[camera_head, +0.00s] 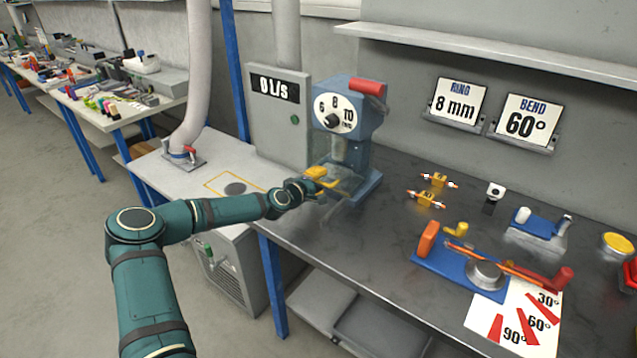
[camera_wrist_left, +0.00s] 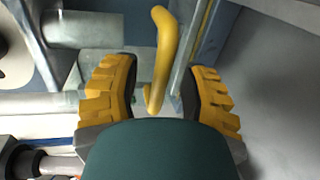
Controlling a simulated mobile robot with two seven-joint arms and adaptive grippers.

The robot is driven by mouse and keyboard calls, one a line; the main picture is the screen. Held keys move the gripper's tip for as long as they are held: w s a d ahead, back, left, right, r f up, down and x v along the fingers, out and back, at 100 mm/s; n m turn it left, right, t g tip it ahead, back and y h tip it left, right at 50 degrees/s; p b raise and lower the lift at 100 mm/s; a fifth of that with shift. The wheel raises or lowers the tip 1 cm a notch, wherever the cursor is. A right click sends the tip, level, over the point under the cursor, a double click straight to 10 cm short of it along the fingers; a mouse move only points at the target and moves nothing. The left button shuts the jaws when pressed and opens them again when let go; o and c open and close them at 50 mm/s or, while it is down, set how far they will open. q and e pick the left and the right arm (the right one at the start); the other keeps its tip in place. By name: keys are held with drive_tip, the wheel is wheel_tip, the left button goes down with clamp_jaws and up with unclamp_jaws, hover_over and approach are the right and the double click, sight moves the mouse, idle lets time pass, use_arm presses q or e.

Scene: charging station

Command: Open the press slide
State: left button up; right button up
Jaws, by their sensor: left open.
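The blue press (camera_head: 352,115) stands at the left end of the metal bench, with a dial marked 6, 8 and 10 and a red lever on top. A clear slide panel covers its lower front. My left gripper (camera_head: 322,180) is at this front, its arm reaching in from the left. In the left wrist view, a yellow bar handle (camera_wrist_left: 164,50) stands between the two yellow-padded fingers of the left gripper (camera_wrist_left: 162,92). The fingers are open, with visible gaps to the handle on both sides. My right gripper is out of view.
A grey box reading "0 L/s" (camera_head: 279,115) stands behind and left of the press. A bending tool (camera_head: 470,265), yellow fittings (camera_head: 430,190) and an angle card (camera_head: 515,318) lie to the right. Bare bench (camera_head: 385,240) lies between press and tool.

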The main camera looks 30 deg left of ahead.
use_arm(q)
clamp_jaws()
drive_tip(key=v, duration=0.4)
drive_tip(key=f+v, duration=0.1)
drive_tip(key=v, duration=0.3)
drive_tip(key=f+v, duration=0.1)
drive_tip(key=v, duration=0.3)
drive_tip(key=shift+s+f, duration=0.2)
drive_tip(key=shift+s, duration=0.2)
unclamp_jaws()
drive_tip(key=d+v, duration=0.1)
drive_tip(key=v, duration=1)
drive_tip(key=shift+s+a, duration=0.45)
drive_tip(key=shift+a, duration=0.05)
